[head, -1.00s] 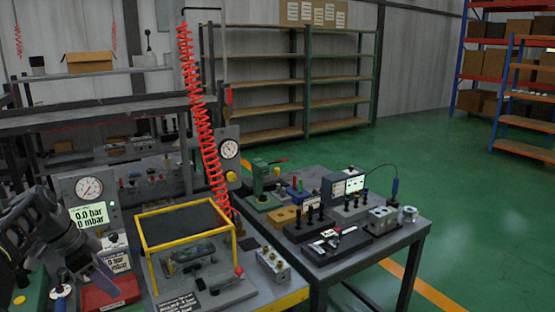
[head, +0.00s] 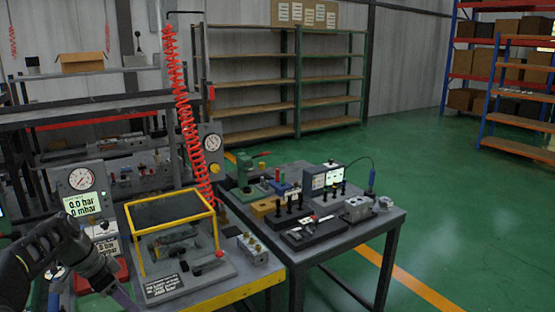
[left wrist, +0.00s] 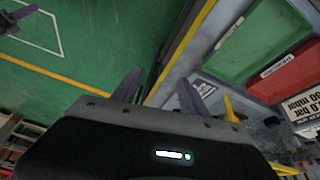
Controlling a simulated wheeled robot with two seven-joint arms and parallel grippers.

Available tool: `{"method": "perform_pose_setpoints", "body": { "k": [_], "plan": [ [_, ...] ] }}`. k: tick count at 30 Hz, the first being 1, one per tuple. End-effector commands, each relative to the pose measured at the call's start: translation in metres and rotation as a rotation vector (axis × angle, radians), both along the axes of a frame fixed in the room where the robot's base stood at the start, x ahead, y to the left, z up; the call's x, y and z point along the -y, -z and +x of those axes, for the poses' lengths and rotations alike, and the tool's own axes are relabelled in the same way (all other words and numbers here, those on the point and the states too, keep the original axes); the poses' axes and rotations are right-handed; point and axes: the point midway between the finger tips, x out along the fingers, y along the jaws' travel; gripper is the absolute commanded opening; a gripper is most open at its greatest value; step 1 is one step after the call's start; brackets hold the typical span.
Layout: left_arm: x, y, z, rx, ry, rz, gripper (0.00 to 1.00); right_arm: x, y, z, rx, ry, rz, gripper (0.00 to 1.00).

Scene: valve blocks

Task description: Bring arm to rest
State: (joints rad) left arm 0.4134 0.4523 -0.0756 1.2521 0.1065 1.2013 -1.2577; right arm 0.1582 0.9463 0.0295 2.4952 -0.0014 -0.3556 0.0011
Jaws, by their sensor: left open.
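My left gripper (head: 122,296) is at the lower left of the head view, low over the near-left part of the bench. In the left wrist view its two fingers (left wrist: 158,92) stand apart with nothing between them. Beyond them are the bench edge and green floor. A green tray (left wrist: 258,38) and a red tray (left wrist: 297,72) lie on the bench to the right in that view. The red tray (head: 122,270) is partly hidden behind my left arm in the head view.
A yellow-framed fixture (head: 146,246) stands on the bench, with a grey block with brass ports (head: 252,247) to its right. A gauge panel (head: 80,179) stands behind. A second table (head: 370,238) holds several devices. A red coiled hose (head: 184,110) hangs above. Floor at right is clear.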

Motion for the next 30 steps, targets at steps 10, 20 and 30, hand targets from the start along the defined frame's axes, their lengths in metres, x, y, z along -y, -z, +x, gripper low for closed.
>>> {"method": "perform_pose_setpoints", "body": {
  "k": [10,20,30],
  "plan": [
    [0.078,0.121,0.003,-0.107,-0.165,-0.053,0.52,0.0,0.0,0.0,0.0,0.0,0.0,0.0],
    [0.237,0.288,-0.096,-0.287,-0.46,-0.118,0.52,0.0,0.0,0.0,0.0,0.001,0.0,0.0],
    [0.345,0.341,-0.264,-0.433,-0.727,-0.182,0.52,0.0,0.0,0.0,0.0,0.001,0.0,0.0]
  ]
}}
